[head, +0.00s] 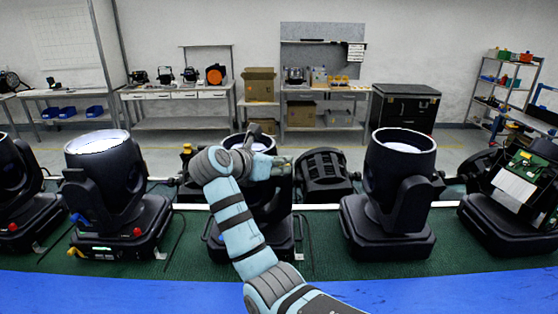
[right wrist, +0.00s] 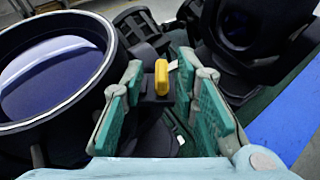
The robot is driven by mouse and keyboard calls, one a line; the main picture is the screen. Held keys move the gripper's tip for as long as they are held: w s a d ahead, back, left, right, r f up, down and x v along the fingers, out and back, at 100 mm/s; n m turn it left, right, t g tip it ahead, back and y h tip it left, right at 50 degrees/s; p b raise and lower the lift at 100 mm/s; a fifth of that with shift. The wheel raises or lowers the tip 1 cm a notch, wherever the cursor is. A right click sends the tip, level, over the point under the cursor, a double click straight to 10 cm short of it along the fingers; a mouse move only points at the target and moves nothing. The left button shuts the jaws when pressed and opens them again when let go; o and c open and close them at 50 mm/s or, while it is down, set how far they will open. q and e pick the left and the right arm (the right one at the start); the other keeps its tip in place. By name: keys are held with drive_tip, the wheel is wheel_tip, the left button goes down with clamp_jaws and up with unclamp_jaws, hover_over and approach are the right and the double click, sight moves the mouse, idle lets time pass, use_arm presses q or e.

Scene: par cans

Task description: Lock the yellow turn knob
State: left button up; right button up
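The yellow turn knob (right wrist: 161,77) shows in the right wrist view as a small upright yellow piece on a dark bracket beside the round lens of a black par can (right wrist: 45,85). My right gripper (right wrist: 160,66) is open, with its teal pads apart on either side of the knob. Gaps show between pads and knob; I cannot tell the depth exactly. In the head view my right gripper (head: 282,165) is at the upper part of the middle par can (head: 268,207), and this knob is hidden there. My left gripper is not in view.
Other par cans stand on the green mat (head: 330,262), one to the left (head: 108,190) and one to the right (head: 397,195). A blue strip (head: 420,290) runs along the front edge. In the wrist view another dark can (right wrist: 245,40) is close behind the right finger.

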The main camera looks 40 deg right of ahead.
drive_tip(key=shift+w+d+f, duration=0.25)
drive_tip(key=shift+w+d, duration=0.05)
drive_tip(key=shift+w, duration=0.05)
drive_tip(key=shift+s+r, duration=0.1)
drive_tip(key=shift+s, duration=0.3)
drive_tip(key=shift+s+r, duration=0.1)
drive_tip(key=shift+c, duration=1)
drive_tip(key=c, duration=0.3)
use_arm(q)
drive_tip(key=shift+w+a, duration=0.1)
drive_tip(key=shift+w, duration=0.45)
use_arm(e)
clamp_jaws()
